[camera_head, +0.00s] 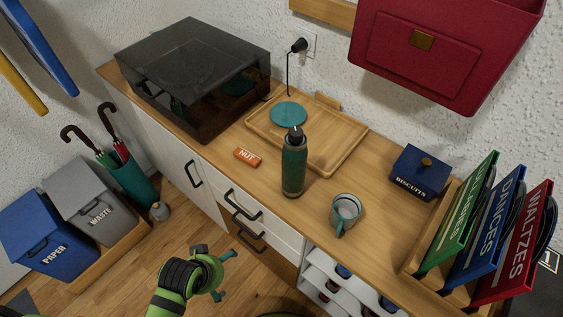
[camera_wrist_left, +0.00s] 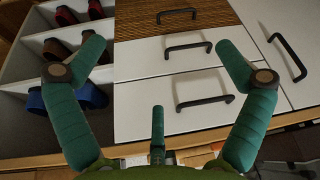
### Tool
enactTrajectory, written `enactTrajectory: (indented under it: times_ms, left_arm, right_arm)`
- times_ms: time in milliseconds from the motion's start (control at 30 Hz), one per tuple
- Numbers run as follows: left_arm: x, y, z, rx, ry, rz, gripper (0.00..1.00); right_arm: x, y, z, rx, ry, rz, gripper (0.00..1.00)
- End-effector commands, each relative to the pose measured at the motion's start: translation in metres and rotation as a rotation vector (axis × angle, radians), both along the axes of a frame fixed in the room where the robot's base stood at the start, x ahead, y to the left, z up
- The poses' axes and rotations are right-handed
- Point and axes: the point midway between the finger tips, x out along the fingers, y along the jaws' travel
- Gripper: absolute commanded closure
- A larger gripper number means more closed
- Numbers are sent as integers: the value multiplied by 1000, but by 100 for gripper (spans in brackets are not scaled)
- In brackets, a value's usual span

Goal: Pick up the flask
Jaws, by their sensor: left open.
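The flask (camera_head: 293,168) is a dark green bottle with a black cap. It stands upright on the wooden cabinet top (camera_head: 262,185), in front of a wooden tray (camera_head: 340,155). My left gripper (camera_head: 225,274) is in front of the cabinet, lower than its top, in the lower middle of the head view. It is well apart from the flask. In the left wrist view its teal fingers (camera_wrist_left: 162,60) are spread wide with nothing between them, facing drawer fronts. The flask does not show in the left wrist view. My right gripper is not in view.
A teal mug (camera_head: 345,212) stands right of the flask, and an orange NUT bar (camera_head: 247,157) lies left. A blue biscuit box (camera_head: 420,172) and record sleeves (camera_head: 490,235) are further right. A dark-lidded turntable (camera_head: 200,75) is back left. Drawer handles (camera_head: 243,206) stick out below.

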Motion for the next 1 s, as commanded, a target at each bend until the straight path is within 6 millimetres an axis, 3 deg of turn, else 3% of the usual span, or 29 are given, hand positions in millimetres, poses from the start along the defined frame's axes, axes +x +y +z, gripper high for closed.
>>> enactTrajectory:
  times_ms: [33, 100, 200, 300, 500, 733, 1000]
  left_arm:
    - [12, -7, 27, -20, -46, -30, 0]
    - [31, -23, 57, -60, -121, -89, 0]
    - [60, -50, 91, -129, -244, -194, 0]
    - [90, -82, 120, -208, -384, -306, 0]
    - [134, -123, 159, -329, -607, -442, 0]
    - [162, -140, 182, -396, -749, -488, 0]
    - [179, -157, 177, -401, -757, -487, 0]
  right_arm:
    - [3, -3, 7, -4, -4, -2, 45]
    - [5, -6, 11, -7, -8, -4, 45]
    - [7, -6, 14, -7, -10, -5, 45]
    - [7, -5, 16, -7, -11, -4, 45]
    - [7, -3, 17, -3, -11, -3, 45]
    - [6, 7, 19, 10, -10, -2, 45]
    - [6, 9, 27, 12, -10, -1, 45]
